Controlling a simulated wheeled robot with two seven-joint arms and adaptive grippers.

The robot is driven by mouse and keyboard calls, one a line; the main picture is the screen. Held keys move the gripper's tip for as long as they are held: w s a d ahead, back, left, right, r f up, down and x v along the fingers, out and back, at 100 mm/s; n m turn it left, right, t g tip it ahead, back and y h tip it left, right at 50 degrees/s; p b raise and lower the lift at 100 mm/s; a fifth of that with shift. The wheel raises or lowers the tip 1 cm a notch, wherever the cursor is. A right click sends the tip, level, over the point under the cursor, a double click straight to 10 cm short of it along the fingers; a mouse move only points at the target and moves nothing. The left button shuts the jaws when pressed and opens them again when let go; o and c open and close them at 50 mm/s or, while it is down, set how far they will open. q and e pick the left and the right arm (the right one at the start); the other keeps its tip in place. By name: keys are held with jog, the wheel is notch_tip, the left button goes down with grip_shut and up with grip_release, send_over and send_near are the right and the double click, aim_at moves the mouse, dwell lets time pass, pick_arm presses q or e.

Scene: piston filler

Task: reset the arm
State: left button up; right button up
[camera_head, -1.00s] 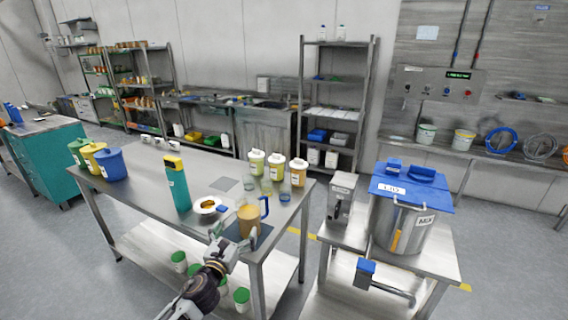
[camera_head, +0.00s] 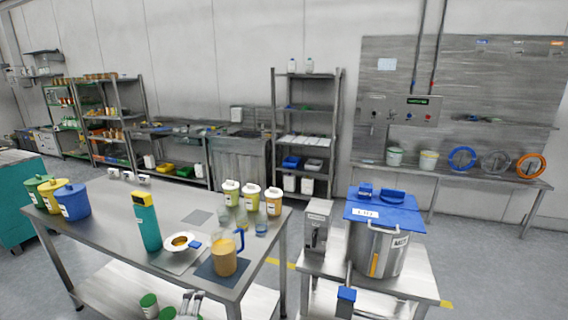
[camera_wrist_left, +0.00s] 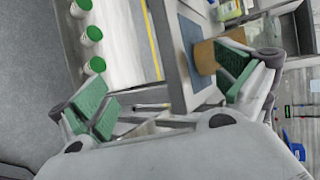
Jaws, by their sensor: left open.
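My left gripper (camera_head: 190,302) shows only at the bottom edge of the head view, in front of the steel table (camera_head: 105,225). In the left wrist view its two green-padded fingers (camera_wrist_left: 165,88) are spread wide with nothing between them. A clear jug (camera_head: 224,256) with orange-brown contents and a blue handle stands upright on a dark mat (camera_head: 205,268) near the table's front right corner. It also shows beyond one finger in the left wrist view (camera_wrist_left: 206,57), apart from the gripper. My right gripper is not in view.
A tall teal bottle (camera_head: 147,225) and a white dish (camera_head: 181,243) stand left of the jug. Several lidded tubs are farther back. A steel pot (camera_head: 378,250) with a blue lid stands on a separate right-hand table. Green-lidded containers (camera_head: 150,305) sit on the lower shelf.

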pick_arm(q)
jog(key=s+d+f+n+g+h, duration=0.1)
jog(key=s+d+f+n+g, duration=0.2)
jog(key=s+n, duration=0.6)
jog(key=s+d+f+n+g+h, duration=0.1)
jog(key=s+f+n+g+h, duration=0.15)
jog(key=s+n+g, duration=0.7)
jog(key=s+a+f+m+t, duration=0.1)
jog(key=s+f, duration=0.1)
jog(key=f, duration=1.5)
jog(key=s+a+f+m+t, duration=0.1)
jog(key=s+f+t, duration=0.15)
jog(key=f, duration=1.45)
jog(key=s+a+f+g, duration=0.1)
jog(key=s+a+f, duration=0.2)
jog(key=s+f, duration=0.6)
jog(key=s+a+f+y, duration=0.1)
jog(key=s+a+f, duration=0.2)
jog(key=s+f, duration=0.7)
jog(key=shift+s+a+m+g, duration=0.25)
jog(key=shift+s+m+g, duration=0.15)
jog(key=shift+s, duration=0.45)
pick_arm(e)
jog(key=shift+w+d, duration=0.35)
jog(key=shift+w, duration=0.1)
